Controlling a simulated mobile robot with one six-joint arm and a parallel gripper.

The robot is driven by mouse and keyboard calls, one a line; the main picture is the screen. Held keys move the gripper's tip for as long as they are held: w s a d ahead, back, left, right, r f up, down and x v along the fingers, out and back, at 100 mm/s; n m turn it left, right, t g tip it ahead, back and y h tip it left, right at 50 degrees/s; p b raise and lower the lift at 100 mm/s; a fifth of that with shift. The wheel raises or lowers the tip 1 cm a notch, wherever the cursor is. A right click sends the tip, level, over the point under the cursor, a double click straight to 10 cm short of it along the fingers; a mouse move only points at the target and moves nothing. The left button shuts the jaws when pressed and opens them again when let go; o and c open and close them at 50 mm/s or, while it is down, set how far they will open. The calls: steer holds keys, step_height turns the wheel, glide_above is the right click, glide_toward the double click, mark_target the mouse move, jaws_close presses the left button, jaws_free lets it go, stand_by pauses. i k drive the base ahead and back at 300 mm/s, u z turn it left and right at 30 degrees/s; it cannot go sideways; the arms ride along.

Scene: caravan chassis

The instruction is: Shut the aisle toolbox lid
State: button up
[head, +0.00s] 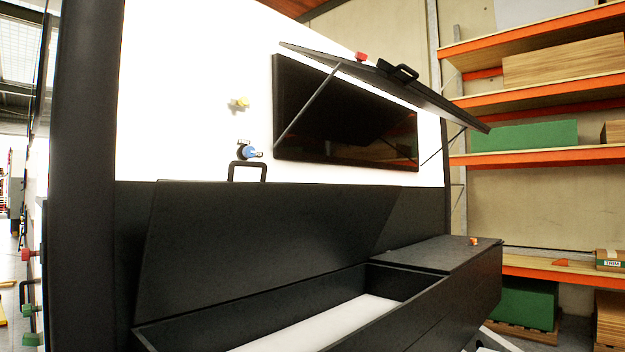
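A long black toolbox (422,312) runs along the foot of the white caravan wall. Its left lid (255,240) stands open, leaning back near the wall, with a black loop handle (248,164) on its top edge. The open bay shows a pale floor (325,325). The right-hand lid (440,254) lies flat and shut, with a small orange piece (473,241) at its far edge. The box's near end is cut off by the frame. My gripper is not in view.
A black hatch flap (400,90) is propped up on struts above a dark window (345,120) and juts outward. A blue fitting (252,153) and a yellow knob (239,103) are on the wall. Orange shelving (540,98) with boxes stands at right.

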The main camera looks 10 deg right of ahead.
mark_target(208, 242)
steer(key=k, duration=0.35)
steer(key=u, duration=0.15)
steer(key=i, duration=0.95)
steer(key=z, duration=1.65)
steer(key=k, duration=0.1)
steer(key=u, duration=3.1)
